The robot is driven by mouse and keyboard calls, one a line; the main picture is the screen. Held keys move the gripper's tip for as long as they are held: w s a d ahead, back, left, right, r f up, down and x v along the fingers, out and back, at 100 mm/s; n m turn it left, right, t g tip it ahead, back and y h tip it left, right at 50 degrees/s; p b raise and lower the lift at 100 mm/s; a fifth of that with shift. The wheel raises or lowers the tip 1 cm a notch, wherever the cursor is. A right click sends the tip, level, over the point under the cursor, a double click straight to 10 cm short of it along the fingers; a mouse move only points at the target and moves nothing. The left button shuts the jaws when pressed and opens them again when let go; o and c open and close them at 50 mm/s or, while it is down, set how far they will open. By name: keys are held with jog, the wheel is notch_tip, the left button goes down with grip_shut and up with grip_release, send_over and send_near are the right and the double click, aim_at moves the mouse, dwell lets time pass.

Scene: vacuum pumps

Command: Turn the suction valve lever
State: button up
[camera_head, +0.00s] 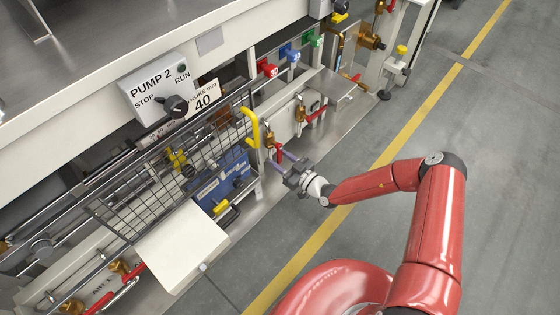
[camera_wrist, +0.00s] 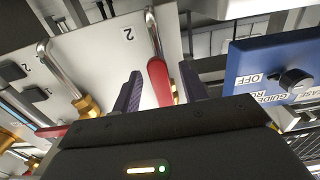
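A red-handled lever (camera_wrist: 159,84) on a bent metal rod stands in front of a white panel marked 2 in the wrist view. In the head view, a red lever (camera_head: 278,152) hangs by a brass valve (camera_head: 269,139), right at my gripper (camera_head: 279,161). My gripper also shows in the wrist view (camera_wrist: 160,72). Its two purple fingers are apart, one on each side of the red lever, with visible gaps. No lettering shows which lever is the suction valve's. The lever's lower end is hidden behind my gripper body.
A yellow bent handle (camera_head: 251,127) and a wire mesh guard (camera_head: 165,170) are just left of my gripper. A blue box (camera_wrist: 278,62) with a black knob is at right in the wrist view. Another red lever (camera_head: 316,113) is farther back. Open floor (camera_head: 480,150) lies to the right.

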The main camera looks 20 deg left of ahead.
jog(key=shift+d, duration=0.2)
jog(key=shift+v, duration=0.85)
jog(key=shift+p+v, duration=0.85)
jog(key=shift+v, duration=2.1)
